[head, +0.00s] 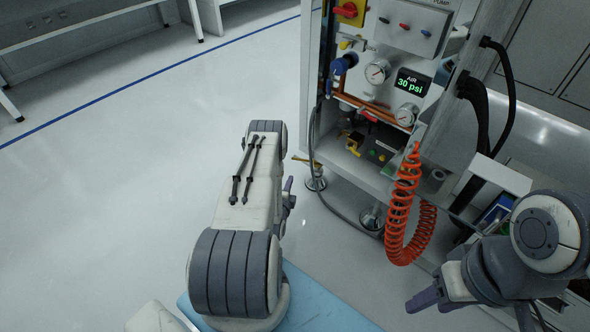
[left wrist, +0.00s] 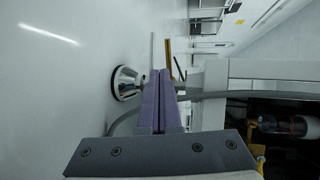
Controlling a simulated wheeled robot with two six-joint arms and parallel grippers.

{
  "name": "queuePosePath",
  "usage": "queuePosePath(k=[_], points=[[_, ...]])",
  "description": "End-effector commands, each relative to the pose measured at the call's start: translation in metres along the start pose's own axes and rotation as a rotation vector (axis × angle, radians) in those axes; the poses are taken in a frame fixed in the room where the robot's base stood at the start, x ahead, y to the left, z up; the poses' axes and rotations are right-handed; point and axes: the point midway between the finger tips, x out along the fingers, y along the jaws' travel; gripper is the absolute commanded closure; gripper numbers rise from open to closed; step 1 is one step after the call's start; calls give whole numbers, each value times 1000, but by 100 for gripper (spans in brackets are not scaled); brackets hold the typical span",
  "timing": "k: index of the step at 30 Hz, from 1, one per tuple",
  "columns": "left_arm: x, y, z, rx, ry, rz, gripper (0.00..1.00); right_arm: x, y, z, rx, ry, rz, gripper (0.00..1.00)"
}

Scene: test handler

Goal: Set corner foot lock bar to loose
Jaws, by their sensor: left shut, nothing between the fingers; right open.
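The corner foot (head: 315,184) is a round metal levelling foot under the near left corner of the cabinet. The lock bar (head: 305,161) is a thin yellow bar sticking out to the left above it. In the left wrist view the foot (left wrist: 127,83) is left of the fingertips, and the yellow bar (left wrist: 168,58) shows just beyond them. My left gripper (head: 288,190) is shut and empty, low beside the foot; its purple fingers (left wrist: 159,75) partly cover the foot's stem. I cannot tell whether they touch the bar. My right gripper (head: 468,312) is open and empty at lower right.
The cabinet (head: 345,178) carries gauges, valves and an air display (head: 412,82) reading 30 psi. A coiled orange hose (head: 402,212) hangs in front. A grey cable (head: 340,212) loops near the foot. The floor left of my left arm is clear up to a bench (head: 80,45).

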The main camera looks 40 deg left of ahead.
Motion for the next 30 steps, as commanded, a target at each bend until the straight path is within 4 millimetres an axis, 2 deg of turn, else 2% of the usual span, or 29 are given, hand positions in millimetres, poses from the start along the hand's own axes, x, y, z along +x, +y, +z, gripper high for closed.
queuePosePath(k=[1,6,12,18,30], points=[[14,5,-1,1,1,-6,100,15,1,1,0,0,0,50],[51,6,0,1,1,-5,100,38,3,2,0,0,0,50],[81,-4,0,0,0,-4,100,58,4,3,0,0,0,50],[93,-10,0,0,0,0,100,65,5,4,0,0,0,50],[94,-12,0,0,0,0,100,64,5,3,0,0,0,50]])
